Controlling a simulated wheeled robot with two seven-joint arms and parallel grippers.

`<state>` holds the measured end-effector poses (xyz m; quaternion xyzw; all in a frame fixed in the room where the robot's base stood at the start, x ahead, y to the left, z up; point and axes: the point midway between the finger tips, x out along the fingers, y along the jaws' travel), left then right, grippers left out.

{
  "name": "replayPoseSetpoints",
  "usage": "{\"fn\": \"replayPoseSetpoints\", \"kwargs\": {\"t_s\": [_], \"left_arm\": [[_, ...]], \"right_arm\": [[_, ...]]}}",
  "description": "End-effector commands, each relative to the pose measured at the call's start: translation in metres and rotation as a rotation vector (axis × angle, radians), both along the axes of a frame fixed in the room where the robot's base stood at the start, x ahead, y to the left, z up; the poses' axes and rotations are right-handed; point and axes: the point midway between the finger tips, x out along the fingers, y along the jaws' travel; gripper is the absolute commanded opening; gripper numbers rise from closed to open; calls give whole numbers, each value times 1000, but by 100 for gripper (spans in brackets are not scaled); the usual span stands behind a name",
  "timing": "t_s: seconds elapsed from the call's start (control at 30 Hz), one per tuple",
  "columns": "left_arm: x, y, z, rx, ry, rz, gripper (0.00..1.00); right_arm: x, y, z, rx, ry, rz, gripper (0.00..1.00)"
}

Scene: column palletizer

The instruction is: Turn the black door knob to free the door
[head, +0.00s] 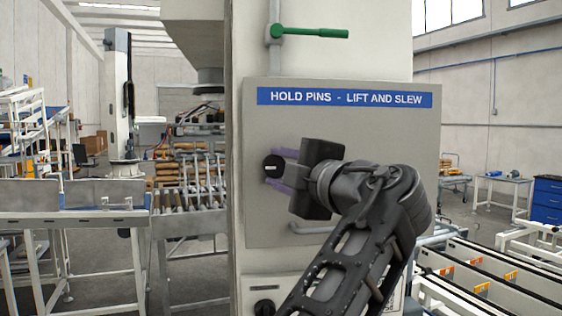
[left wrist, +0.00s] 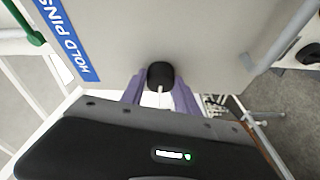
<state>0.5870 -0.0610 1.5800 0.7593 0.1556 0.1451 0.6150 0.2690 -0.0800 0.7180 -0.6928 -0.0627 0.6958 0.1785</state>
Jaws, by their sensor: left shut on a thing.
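The black door knob (head: 273,166) sits near the left edge of the grey door (head: 345,116) under a blue sign reading HOLD PINS - LIFT AND SLEW. My left gripper (head: 277,168) is at the knob, its purple fingers above and below it, shut on it. In the left wrist view the knob (left wrist: 160,76) lies between the two purple fingers, with a pale mark line on it. The door looks flush with its cabinet. My right gripper is in neither view.
A green lever handle (head: 315,32) sticks out above the door. A grey bar handle (head: 312,229) is low on the door, partly behind my arm. Another black knob (head: 264,307) is below. A roller conveyor (head: 190,200) stands at left, rails at lower right.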

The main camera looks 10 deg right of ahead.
Motion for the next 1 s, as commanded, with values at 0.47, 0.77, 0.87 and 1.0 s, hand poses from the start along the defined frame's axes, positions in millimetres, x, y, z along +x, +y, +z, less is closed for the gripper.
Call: {"fn": "replayPoseSetpoints", "kwargs": {"t_s": [0.47,0.77,0.87,1.0], "left_arm": [[0,0,0,-20,-1,0,0],[0,0,0,-18,-1,0,58],[0,0,0,-18,-1,0,58],[-1,0,0,-17,-1,0,58]], "right_arm": [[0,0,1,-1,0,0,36],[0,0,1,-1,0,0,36],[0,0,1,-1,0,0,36],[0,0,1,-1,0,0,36]]}}
